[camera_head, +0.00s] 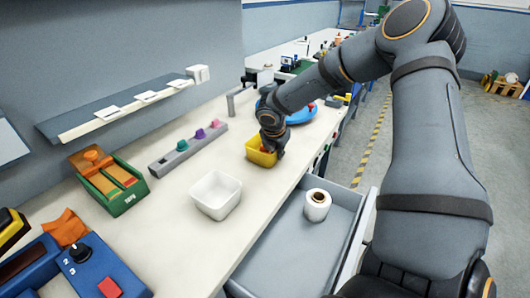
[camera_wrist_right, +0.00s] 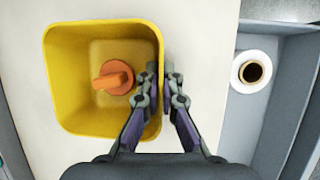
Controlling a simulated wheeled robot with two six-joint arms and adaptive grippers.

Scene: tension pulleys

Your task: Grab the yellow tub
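The yellow tub (camera_head: 255,153) stands on the white workbench, behind and to the right of the white tub. In the right wrist view the yellow tub (camera_wrist_right: 70,85) is seen from above with an orange knob-like part (camera_wrist_right: 113,78) inside. My right gripper (camera_wrist_right: 161,75) straddles the tub's right wall, one finger inside and one outside. The fingers are close together and appear shut on the rim. In the head view my right gripper (camera_head: 271,146) hides part of the tub. My left gripper is not in view.
A white tub (camera_head: 215,194) stands in front on the bench. An open grey drawer with a white roll (camera_head: 316,205) lies to the right. A blue round tray (camera_head: 298,115) is behind my gripper. A grey rail with coloured knobs (camera_head: 187,149) is at left.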

